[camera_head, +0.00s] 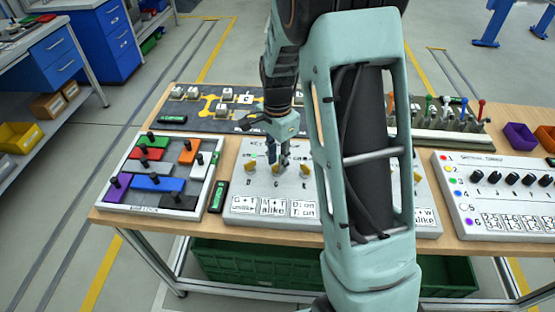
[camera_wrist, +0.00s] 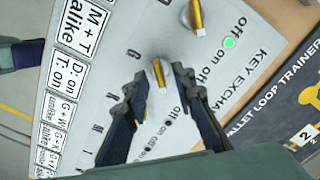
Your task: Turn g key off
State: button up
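The pale key exchange panel (camera_head: 235,203) lies on the wooden table, partly hidden by my arm. In the wrist view the panel (camera_wrist: 115,50) shows printed letters and "off" and "on" marks. The yellow g key (camera_wrist: 160,74), beside a letter G, stands upright from the panel. My gripper (camera_wrist: 160,75) is open, pointing down, with one fingertip on each side of this key; I cannot tell whether they touch it. In the head view my gripper (camera_head: 284,163) hides most of that key. A second yellow key (camera_wrist: 197,16) stands further up, near a lit green lamp (camera_wrist: 229,43).
A board with coloured blocks (camera_head: 160,172) lies left of the panel. A dark loop trainer board (camera_head: 195,112) lies behind, and a white panel with black knobs (camera_head: 500,190) is at right. Another yellow key (camera_head: 306,169) stands just right of my gripper.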

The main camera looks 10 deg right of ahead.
jog(key=shift+f, duration=0.1)
grip_shut()
jog(key=shift+n, duration=0.3)
jog(key=n+b, duration=0.1)
jog(key=n, duration=0.1)
jog(key=shift+n, duration=0.4)
jog(key=n+b, duration=0.1)
jog(key=n, duration=0.3)
jog(key=shift+n, duration=0.3)
jog(key=n, duration=0.5)
jog(key=shift+w, duration=0.1)
jog(key=shift+n, duration=2.4)
